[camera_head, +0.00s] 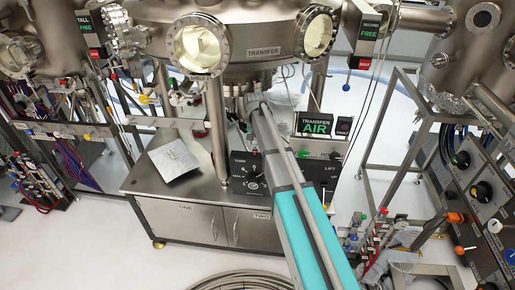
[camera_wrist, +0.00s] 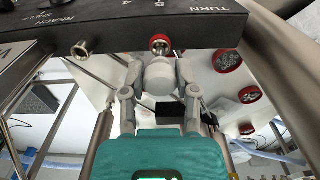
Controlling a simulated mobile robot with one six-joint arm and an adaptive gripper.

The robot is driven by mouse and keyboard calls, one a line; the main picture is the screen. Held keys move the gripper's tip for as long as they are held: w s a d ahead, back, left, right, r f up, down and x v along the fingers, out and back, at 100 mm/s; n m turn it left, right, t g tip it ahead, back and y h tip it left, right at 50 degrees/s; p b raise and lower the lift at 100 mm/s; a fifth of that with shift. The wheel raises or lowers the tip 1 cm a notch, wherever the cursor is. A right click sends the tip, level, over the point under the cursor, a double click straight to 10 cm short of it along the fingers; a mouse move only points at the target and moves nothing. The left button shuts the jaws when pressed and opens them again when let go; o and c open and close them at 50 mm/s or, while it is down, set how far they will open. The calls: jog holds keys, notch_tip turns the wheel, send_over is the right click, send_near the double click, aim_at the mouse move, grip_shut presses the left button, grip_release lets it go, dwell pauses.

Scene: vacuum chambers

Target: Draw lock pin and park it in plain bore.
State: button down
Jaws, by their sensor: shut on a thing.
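In the wrist view a dark panel edge lettered TURN and REACH (camera_wrist: 120,22) crosses the top. A metal fitting with a red ring (camera_wrist: 160,42), apparently at the lock pin, shows at this edge just beyond my fingertips. In the head view my arm hides the gripper and pin.
In the head view the TRANSFER chamber (camera_head: 240,50) hangs above a steel cabinet (camera_head: 175,215) with a TURN dial panel (camera_head: 247,174) and a TRANSFER AIR display (camera_head: 315,124). In the wrist view red-rimmed parts (camera_wrist: 228,61) lie to the right, and metal posts flank my gripper.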

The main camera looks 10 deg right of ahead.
aim_at(255, 139)
jog(key=shift+r+p, duration=1.25)
jog(key=shift+r, duration=0.15)
jog(key=shift+r, duration=0.2)
